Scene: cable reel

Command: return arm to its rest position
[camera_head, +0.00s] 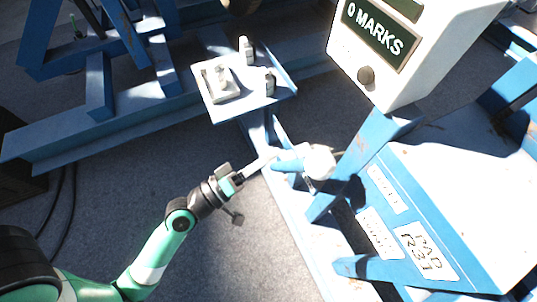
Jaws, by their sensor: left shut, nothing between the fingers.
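My left arm comes in from the lower left in green, white and black. Its gripper (264,162) is shut and empty, with its pale fingers pointing right. The fingertips are close to a blue fitting (290,160) with a white round end (319,161) on the blue frame. I cannot tell whether they touch it. My right gripper is not in view.
A white box reading "0 MARKS" (372,38) stands at the upper right above a blue frame with labels (425,250). A small blue tray (222,114) holds several pale items. Blue beams (120,122) cross the upper left. Grey floor (110,190) is open around my arm.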

